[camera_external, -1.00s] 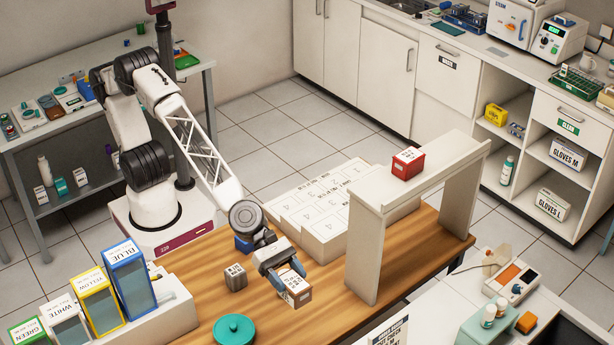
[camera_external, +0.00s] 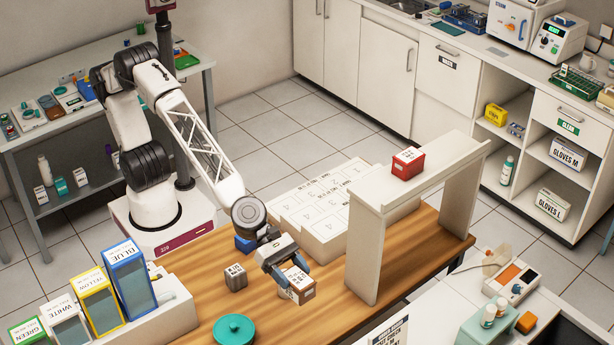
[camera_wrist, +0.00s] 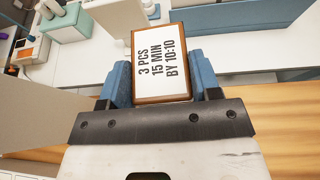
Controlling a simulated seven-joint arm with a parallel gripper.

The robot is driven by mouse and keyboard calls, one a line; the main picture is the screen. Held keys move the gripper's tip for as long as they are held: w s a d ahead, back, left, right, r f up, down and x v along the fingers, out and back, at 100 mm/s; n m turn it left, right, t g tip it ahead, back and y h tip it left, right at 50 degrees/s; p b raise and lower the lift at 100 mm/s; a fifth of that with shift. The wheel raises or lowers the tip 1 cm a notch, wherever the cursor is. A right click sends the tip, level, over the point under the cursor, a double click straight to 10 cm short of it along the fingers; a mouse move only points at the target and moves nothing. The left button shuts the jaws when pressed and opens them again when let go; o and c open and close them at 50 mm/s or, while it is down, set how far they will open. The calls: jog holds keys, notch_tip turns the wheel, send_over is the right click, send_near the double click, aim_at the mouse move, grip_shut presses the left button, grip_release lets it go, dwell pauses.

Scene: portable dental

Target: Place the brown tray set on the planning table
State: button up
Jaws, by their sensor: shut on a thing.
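The brown tray set (camera_external: 297,287) is a small brown box with a white label on top. In the wrist view the label on the brown tray set (camera_wrist: 162,62) reads "3 PCS 15 MIN BY 10:10". My gripper (camera_external: 284,277) is shut on it, with a blue finger on each side, and holds it over the wooden table (camera_external: 420,262). Whether it touches the wood I cannot tell. I cannot tell which surface is the planning table; a white-topped surface with a printed sign (camera_external: 388,333) stands at the front right.
A cream bridge-like stand (camera_external: 366,255) rises to the right, with a red box (camera_external: 408,161) on top. A grey-brown box (camera_external: 236,277), a blue box (camera_external: 244,244) and a teal round lid (camera_external: 234,329) are near my gripper. White numbered blocks (camera_external: 325,205) lie behind.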

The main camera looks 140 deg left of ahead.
jog(key=w+a+r+n+g+y, duration=0.3)
jog(key=a+r+n+y, duration=0.45)
jog(key=a+r, duration=0.65)
jog(key=s+a+r+n+g+y, duration=0.2)
jog(key=s+a+r, duration=0.1)
jog(key=a, duration=0.5)
jog(key=s+a+r+n+g+y, duration=0.2)
jog(key=s+a+r+n+g, duration=0.1)
jog(key=a, duration=0.5)
jog(key=shift+s+r+n+y, duration=0.35)
jog(key=shift+s+r, duration=0.35)
jog(key=shift+r, duration=0.25)
jog(key=shift+d+f, duration=0.1)
jog(key=shift+f, duration=3.25)
jog(key=shift+f, duration=0.65)
jog(key=o, duration=1.2)
jog(key=shift+d, duration=0.1)
